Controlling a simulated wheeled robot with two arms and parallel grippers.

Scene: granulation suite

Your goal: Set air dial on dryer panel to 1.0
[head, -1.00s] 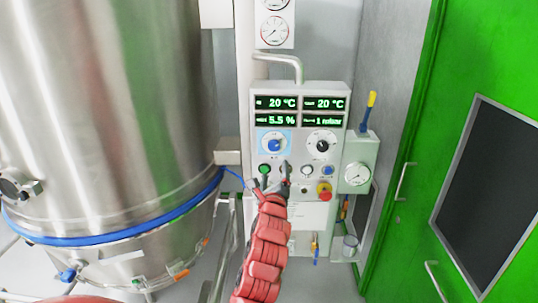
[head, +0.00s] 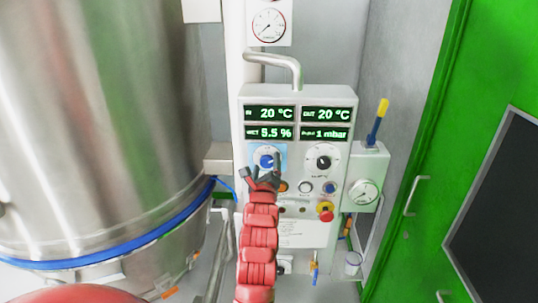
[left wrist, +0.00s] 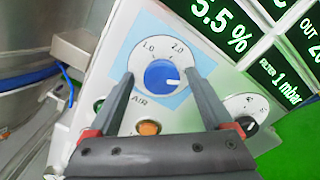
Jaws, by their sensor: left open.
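The air dial is a blue knob (head: 266,160) on a white round face with a light blue backing, at the upper left of the dryer panel (head: 347,105). In the left wrist view the blue knob (left wrist: 161,76) shows "1.0" at upper left, "2.0" at upper right and "AIR" below. Its white mark is at the knob's right, slightly low, away from 1.0. My left gripper (head: 262,170) is open in front of the dial. In the left wrist view its fingers (left wrist: 160,80) stand on either side of the knob; contact is unclear. My right gripper is out of view.
A black dial (head: 323,162) is to the right of the air dial. Buttons and a red emergency knob (head: 325,211) sit below. A large steel vessel (head: 100,120) stands at left, a green door (head: 430,130) at right.

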